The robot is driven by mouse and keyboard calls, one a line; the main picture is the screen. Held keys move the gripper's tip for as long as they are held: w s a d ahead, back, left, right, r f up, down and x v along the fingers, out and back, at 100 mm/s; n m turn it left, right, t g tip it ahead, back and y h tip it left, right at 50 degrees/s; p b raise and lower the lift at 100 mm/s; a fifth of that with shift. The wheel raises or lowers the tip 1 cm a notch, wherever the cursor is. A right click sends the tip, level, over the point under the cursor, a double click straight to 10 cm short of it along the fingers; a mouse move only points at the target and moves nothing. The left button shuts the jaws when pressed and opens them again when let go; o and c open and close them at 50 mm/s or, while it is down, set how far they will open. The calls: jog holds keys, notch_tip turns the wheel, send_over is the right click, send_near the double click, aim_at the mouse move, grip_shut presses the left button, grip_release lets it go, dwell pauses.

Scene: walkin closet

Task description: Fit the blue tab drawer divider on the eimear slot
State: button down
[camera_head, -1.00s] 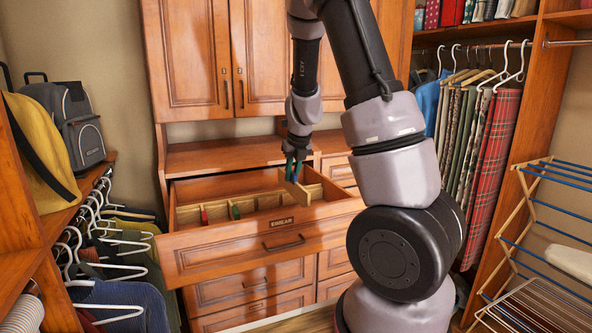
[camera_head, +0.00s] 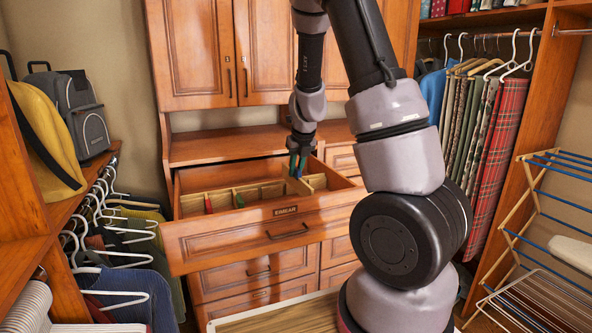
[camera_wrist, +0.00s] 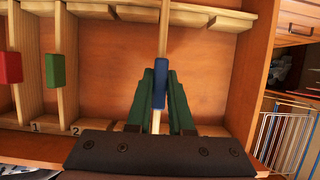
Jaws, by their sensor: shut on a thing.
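The blue tab drawer divider is a thin wooden slat; its blue tab (camera_wrist: 160,88) shows between my fingers in the wrist view. My gripper (camera_wrist: 160,78), with green fingers, is shut on it. In the head view my gripper (camera_head: 297,168) points down into the right part of the open drawer (camera_head: 215,244), labelled EIMEAR (camera_head: 286,210). The divider runs front to back there; whether it sits in a slot cannot be told. The red tab divider (camera_wrist: 10,68) and green tab divider (camera_wrist: 55,70) stand to its left, by the marks 1 and 2. My gripper hides the slot area below.
Hanging clothes on white hangers (camera_head: 98,215) and a grey backpack (camera_head: 85,120) are at the left. Cabinet doors (camera_head: 190,55) rise behind the drawer.

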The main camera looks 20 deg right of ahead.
aim_at(296, 191)
jog(key=shift+f, duration=0.25)
dwell(0.4)
jog(key=shift+f, duration=0.9)
jog(key=shift+f, duration=0.1)
jog(key=shift+f, duration=1.05)
jog(key=shift+f, duration=0.25)
dwell(0.4)
jog(key=shift+f, duration=0.75)
jog(key=c, duration=0.7)
grip_release()
jog(key=shift+c, duration=0.2)
